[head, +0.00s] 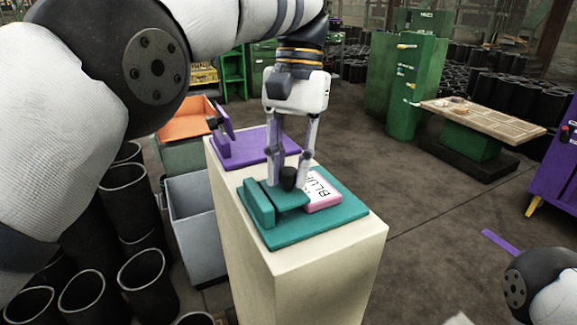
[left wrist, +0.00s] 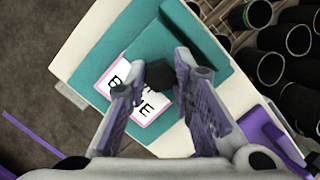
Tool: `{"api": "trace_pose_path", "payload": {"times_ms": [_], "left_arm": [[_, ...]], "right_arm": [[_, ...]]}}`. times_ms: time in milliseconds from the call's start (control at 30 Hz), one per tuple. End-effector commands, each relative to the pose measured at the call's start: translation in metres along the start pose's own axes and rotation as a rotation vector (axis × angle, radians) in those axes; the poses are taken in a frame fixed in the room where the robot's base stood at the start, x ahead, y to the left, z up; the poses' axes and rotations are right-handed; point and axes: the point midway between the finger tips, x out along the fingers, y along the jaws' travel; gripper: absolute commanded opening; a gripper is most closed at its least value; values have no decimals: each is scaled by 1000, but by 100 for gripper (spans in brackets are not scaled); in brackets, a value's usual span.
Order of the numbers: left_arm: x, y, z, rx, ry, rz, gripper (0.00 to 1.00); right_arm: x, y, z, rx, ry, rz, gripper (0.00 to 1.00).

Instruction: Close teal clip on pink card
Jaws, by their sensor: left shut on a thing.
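The teal clip stands on a cream pedestal, with a flat teal base (head: 325,226), a raised block (head: 258,202) on its left side and a low flap (head: 284,199). The flap's right edge lies at or over the left edge of the pink card (head: 326,205); I cannot tell if it touches. The card has a white face with black letters, and my fingers partly hide it in both views. My left gripper (head: 289,182) points down and is shut on the clip's black knob (head: 288,175). The knob also shows between the fingers in the left wrist view (left wrist: 159,76). My right gripper is out of view.
The cream pedestal (head: 246,245) also bears a purple clip (head: 256,146) behind, its purple flap (head: 224,120) standing up. A grey bin (head: 194,212), an orange-lidded bin and several black tubes crowd the left. Open floor lies to the right.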

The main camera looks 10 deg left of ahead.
Motion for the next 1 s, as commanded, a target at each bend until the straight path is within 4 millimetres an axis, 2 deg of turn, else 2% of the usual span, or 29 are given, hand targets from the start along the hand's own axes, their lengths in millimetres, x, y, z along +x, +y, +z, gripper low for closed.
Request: {"api": "trace_pose_path", "payload": {"times_ms": [400,433,500,533,1000], "left_arm": [[3,1,1,1,-13,-4,0],[3,1,1,1,-14,-4,24],[3,1,0,1,-13,-4,40],[3,1,0,1,-12,-4,42],[0,0,1,0,-3,-1,42]], "right_arm": [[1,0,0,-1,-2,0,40],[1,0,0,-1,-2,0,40],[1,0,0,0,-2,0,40],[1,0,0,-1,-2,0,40],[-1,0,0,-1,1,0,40]]}}
